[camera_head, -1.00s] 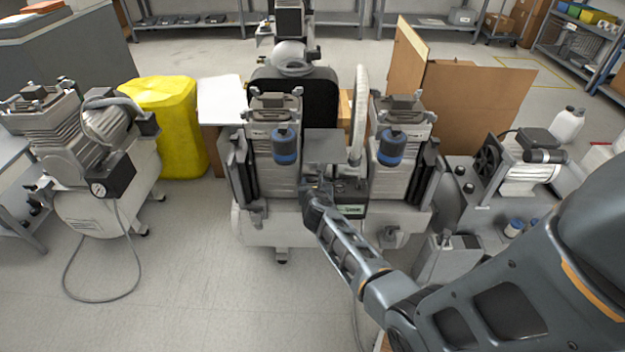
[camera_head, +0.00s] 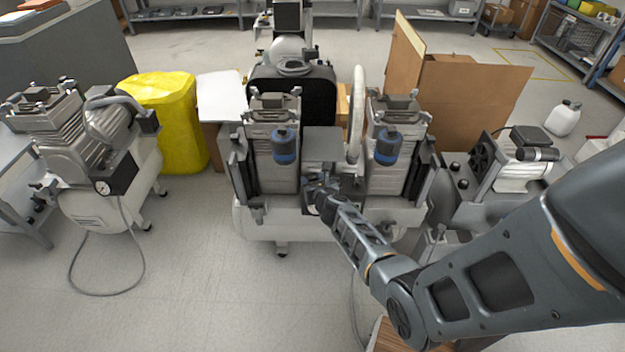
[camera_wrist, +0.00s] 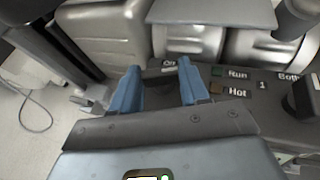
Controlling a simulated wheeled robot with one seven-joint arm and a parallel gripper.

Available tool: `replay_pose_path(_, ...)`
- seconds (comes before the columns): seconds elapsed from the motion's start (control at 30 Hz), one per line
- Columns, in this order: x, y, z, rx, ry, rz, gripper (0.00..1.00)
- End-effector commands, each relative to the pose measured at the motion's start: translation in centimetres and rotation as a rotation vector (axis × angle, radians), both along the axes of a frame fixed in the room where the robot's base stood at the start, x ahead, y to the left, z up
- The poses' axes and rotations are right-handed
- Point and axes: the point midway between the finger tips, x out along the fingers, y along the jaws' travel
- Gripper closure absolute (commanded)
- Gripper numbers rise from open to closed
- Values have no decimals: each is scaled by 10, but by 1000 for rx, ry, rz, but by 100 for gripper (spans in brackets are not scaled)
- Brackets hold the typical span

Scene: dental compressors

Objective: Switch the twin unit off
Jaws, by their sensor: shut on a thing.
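The twin unit (camera_head: 272,175) stands in the centre of the head view, with two grey pump heads, blue-banded filters and a white tank below. Its dark control panel (camera_wrist: 245,84) shows in the wrist view with labels "On", "Run", "Hot", "1" and "Both". My gripper (camera_head: 322,192) is at the panel between the two pump heads. In the wrist view its blue fingers (camera_wrist: 158,88) stand apart, just below the "On" label, closed on a dark switch part between them. That part is mostly hidden, and its position cannot be read. A dark knob (camera_wrist: 301,96) sits at the panel's right.
Another compressor (camera_head: 85,150) with a hose stands at the left, beside a yellow covered drum (camera_head: 170,115). A further unit (camera_head: 515,170) stands at the right. Cardboard (camera_head: 465,105) is behind.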

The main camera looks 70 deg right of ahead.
Motion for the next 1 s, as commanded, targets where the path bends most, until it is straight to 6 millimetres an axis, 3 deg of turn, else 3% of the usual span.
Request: replay_pose_path(1.0,-3,-4,2,2,-1,229,86)
